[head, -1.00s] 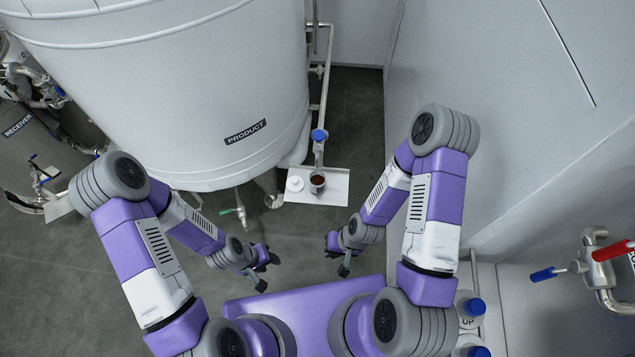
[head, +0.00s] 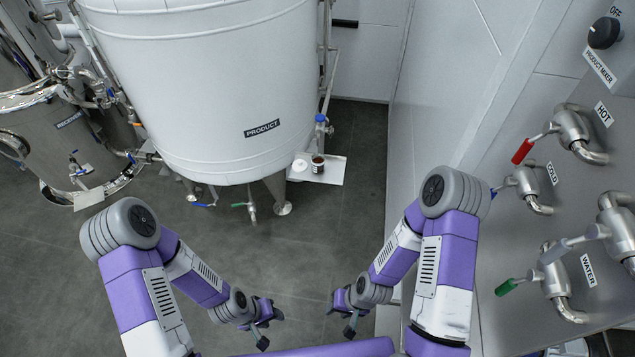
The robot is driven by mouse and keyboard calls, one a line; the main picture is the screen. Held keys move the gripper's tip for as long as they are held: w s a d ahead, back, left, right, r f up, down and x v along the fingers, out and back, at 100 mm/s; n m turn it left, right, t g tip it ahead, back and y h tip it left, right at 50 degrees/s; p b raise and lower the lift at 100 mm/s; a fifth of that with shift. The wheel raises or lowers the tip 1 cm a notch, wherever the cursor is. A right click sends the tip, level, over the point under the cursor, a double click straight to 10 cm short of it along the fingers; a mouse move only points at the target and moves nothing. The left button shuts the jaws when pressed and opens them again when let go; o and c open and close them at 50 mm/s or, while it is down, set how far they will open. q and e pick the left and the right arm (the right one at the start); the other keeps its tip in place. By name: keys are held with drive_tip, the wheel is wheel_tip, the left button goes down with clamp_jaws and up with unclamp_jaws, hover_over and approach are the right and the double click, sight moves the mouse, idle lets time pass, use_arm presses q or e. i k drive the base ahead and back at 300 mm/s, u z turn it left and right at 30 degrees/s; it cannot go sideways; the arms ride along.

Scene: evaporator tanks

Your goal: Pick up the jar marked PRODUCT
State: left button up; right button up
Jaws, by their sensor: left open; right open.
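A small open jar (head: 318,163) with dark contents and a label too small to read stands on a pale tray (head: 327,177) fixed beside the large white tank (head: 205,85). A white lid (head: 300,165) lies left of the jar on the same tray. The tank carries a label reading PRODUCT (head: 262,128). My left gripper (head: 272,328) is open and empty, low in the picture, nearer to me than the tray. My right gripper (head: 345,320) is also open and empty, below the tray in the picture. Both are well apart from the jar.
A steel tank (head: 75,150) with pipes and valves stands at the left. On the right, a steel panel (head: 600,240) carries protruding taps labelled HOT, COLD and WATER, close to my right arm. Valves and legs show under the white tank. The grey floor (head: 290,240) before the tray is clear.

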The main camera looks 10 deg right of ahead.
sight(319, 160)
drive_tip(key=u, duration=0.25)
drive_tip(key=i, duration=1)
drive_tip(key=z, duration=0.8)
